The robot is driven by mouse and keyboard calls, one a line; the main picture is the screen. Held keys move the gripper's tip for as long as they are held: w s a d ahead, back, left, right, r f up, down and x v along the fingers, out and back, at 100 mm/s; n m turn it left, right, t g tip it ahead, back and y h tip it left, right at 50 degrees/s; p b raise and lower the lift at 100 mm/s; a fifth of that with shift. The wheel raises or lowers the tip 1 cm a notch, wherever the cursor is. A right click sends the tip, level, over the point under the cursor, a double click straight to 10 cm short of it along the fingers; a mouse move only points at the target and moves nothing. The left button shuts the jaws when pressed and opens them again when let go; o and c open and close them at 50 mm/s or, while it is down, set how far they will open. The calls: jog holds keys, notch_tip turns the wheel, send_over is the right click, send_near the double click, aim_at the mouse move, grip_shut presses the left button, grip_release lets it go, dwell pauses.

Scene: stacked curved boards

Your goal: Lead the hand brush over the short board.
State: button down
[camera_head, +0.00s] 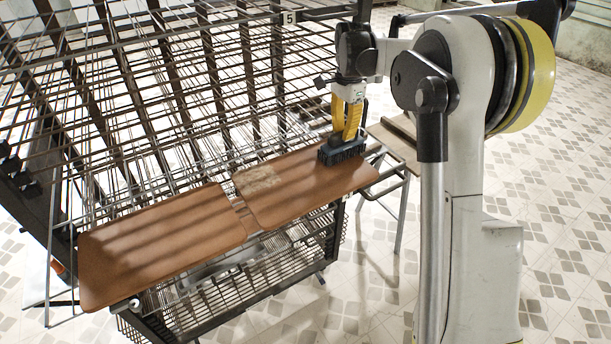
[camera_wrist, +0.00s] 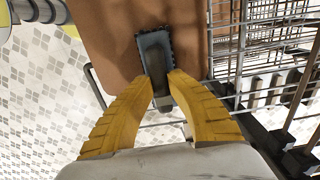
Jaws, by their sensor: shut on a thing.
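Two brown, slightly curved boards lie end to end on a wire rack. The right board (camera_head: 298,192) looks the shorter one and has a pale, dusty-looking patch (camera_head: 258,178) near its left end. The left board (camera_head: 165,243) looks longer. My yellow gripper (camera_head: 347,137) is shut on the dark hand brush (camera_head: 340,154), which is at the far right end of the right board, bristles down. It seems to touch the board. In the wrist view the brush (camera_wrist: 153,50) sits between my yellow fingertips (camera_wrist: 163,85), over the brown board (camera_wrist: 105,40).
A tall wire rack (camera_head: 130,90) with dark bars stands close behind the boards. A wire basket (camera_head: 215,295) is below them. A small stool-like frame (camera_head: 402,160) stands right of the board's end. Tiled floor (camera_head: 560,230) is open at the right.

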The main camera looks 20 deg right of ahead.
jog(key=shift+w+d, duration=0.2)
jog(key=shift+d, duration=0.5)
jog(key=shift+w+a+p, duration=0.25)
jog(key=shift+w, duration=0.6)
jog(key=shift+w+a+p, duration=0.2)
jog(key=shift+w+a, duration=0.05)
jog(key=shift+w, duration=0.6)
jog(key=shift+a+f, duration=0.1)
jog(key=shift+a, duration=0.05)
jog(key=shift+s+a, duration=0.2)
jog(key=shift+a, duration=1.2)
jog(key=shift+a, duration=0.1)
